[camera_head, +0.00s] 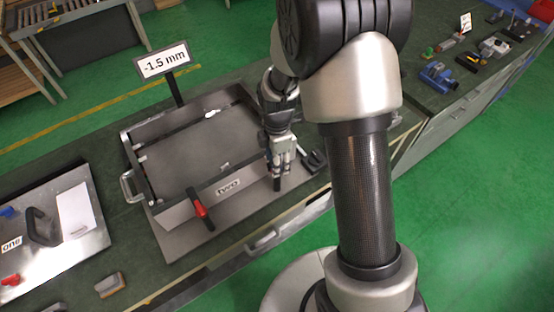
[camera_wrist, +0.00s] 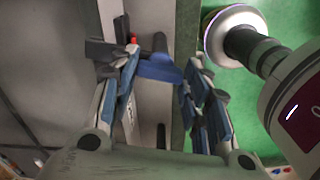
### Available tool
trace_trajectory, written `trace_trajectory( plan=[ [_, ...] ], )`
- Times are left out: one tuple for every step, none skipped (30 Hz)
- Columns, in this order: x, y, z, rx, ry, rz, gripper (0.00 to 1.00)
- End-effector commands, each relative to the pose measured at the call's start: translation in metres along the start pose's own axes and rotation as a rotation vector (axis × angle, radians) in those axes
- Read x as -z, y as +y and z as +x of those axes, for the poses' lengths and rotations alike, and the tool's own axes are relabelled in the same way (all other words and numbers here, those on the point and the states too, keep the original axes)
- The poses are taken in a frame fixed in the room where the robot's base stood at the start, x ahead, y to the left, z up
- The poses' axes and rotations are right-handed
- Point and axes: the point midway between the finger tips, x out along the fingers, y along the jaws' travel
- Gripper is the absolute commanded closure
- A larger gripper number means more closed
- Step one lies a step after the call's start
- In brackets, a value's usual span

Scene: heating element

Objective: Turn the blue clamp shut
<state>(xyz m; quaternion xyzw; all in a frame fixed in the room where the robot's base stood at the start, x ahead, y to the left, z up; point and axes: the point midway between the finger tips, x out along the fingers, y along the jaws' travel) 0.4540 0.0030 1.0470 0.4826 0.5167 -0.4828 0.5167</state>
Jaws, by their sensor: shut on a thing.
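The blue clamp (camera_wrist: 160,69) shows in the wrist view as a blue bar with a dark end, between the fingertips of my gripper (camera_wrist: 163,72). The gripper is shut on it, a finger on each side. In the head view my gripper (camera_head: 279,176) points down at the front right corner of the metal frame labelled "two" (camera_head: 180,211). The blue clamp is hidden there by the fingers. A red-handled clamp (camera_head: 199,204) is on the same front wall, to the left, apart from my gripper. The exact turn of the blue clamp cannot be told.
A sign reading "-1.5 mm" (camera_head: 164,61) stands behind the frame. A dark handle (camera_head: 312,158) is just right of my gripper. A plate labelled "one" (camera_head: 85,248) lies at left. Several tools, including a blue one (camera_head: 438,77), lie on the right bench. Green floor lies in front.

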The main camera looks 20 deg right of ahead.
Motion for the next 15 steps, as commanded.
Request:
trace_trajectory(
  plan=[
    [0.0001, 0.0005, -0.0002, -0.002, 0.0, -0.035, 1.0],
    [0.0001, 0.0006, -0.0002, -0.002, 0.0, -0.056, 1.0],
    [0.0001, 0.0006, -0.0002, -0.002, 0.0, -0.083, 1.0],
    [0.0001, 0.0006, -0.0003, -0.002, 0.0, -0.101, 1.0],
    [0.0001, 0.0006, -0.0003, -0.002, 0.0, -0.119, 1.0],
    [0.0001, 0.0006, -0.0003, -0.002, 0.0, -0.141, 1.0],
    [0.0001, 0.0006, -0.0003, -0.002, 0.0, -0.156, 1.0],
    [0.0001, 0.0006, -0.0003, -0.002, 0.0, -0.17, 1.0],
    [0.0001, 0.0006, -0.0004, -0.002, 0.0, -0.186, 1.0],
    [0.0001, 0.0006, -0.0004, -0.002, 0.0, -0.198, 1.0],
    [0.0001, 0.0006, -0.0004, -0.002, 0.0, -0.209, 1.0],
    [0.0001, 0.0006, -0.0004, -0.002, 0.0, -0.22, 1.0],
    [0.0001, 0.0006, -0.0004, -0.002, 0.0, -0.228, 1.0],
    [0.0001, 0.0006, -0.0004, -0.002, 0.0, -0.236, 1.0],
    [0.0001, 0.0006, -0.0005, -0.002, 0.0, -0.243, 1.0]
  ],
)
